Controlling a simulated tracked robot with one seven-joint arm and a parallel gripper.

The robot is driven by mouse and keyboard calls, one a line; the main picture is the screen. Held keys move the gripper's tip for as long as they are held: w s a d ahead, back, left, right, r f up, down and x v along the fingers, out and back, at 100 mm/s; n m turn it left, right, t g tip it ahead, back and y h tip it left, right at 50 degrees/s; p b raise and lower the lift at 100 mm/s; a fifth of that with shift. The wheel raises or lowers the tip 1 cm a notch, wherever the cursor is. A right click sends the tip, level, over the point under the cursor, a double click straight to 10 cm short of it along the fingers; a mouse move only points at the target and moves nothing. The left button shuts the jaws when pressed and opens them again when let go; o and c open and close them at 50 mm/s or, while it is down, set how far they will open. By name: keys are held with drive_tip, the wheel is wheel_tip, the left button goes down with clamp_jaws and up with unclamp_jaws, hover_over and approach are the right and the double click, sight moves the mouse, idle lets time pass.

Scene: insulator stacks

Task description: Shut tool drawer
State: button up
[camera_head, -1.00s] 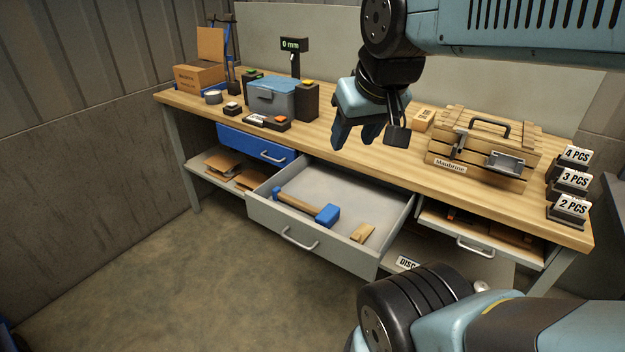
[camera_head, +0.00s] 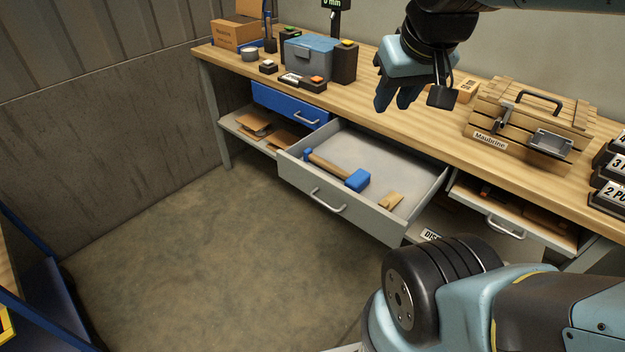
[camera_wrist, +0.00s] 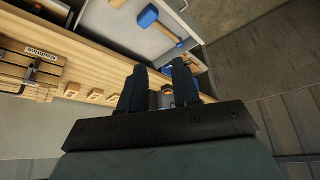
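The tool drawer (camera_head: 338,208) is grey with a bar handle and stands pulled out from under the workbench. Inside it lie a mallet (camera_head: 335,168) with a blue head and wooden handle and a small wooden block (camera_head: 390,200). My gripper (camera_head: 392,106) is above the bench top, behind the drawer, and touches neither the drawer nor its handle (camera_head: 328,203). In the wrist view my gripper (camera_wrist: 160,82) shows two fingers apart with nothing between them. Part of the open drawer and the mallet (camera_wrist: 160,25) also show there.
A shut blue drawer (camera_head: 290,104) is left of the open one; another tray with a handle (camera_head: 506,228) is at right. On the bench (camera_head: 440,130) are a wooden crate (camera_head: 525,118), a grey-blue box (camera_head: 308,60) and sign blocks. The floor before the drawer is clear at left.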

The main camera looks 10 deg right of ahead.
drive_tip(key=w+f+n+g+h, duration=0.1)
drive_tip(key=w+f, duration=0.1)
drive_tip(key=w+a+f+n+g+h, duration=0.1)
drive_tip(key=w+f+n, duration=0.1)
drive_tip(key=w+a+f+n+g+h, duration=0.1)
drive_tip(key=f+n+g, duration=0.1)
drive_tip(key=f, duration=0.1)
drive_tip(key=shift+w+a, duration=0.1)
drive_tip(key=shift+w, duration=0.3)
clamp_jaws()
drive_tip(key=w+a+f+n+t+h, duration=0.1)
drive_tip(key=w+a+f+n+h, duration=0.35)
drive_tip(key=a+f+n, duration=0.35)
drive_tip(key=w+a+f+n+t+h, duration=0.1)
drive_tip(key=w+a+f+n+h, duration=0.4)
drive_tip(key=f, duration=0.5)
drive_tip(key=n+t, duration=0.5)
drive_tip(key=n, duration=0.2)
approach(304, 181)
drive_tip(key=shift+y, duration=0.35)
drive_tip(key=x, duration=0.4)
drive_tip(key=shift+w+d+f, duration=0.1)
drive_tip(key=shift+d, duration=0.3)
drive_tip(key=shift+w+d, duration=0.55)
drive_tip(key=shift+d, duration=0.1)
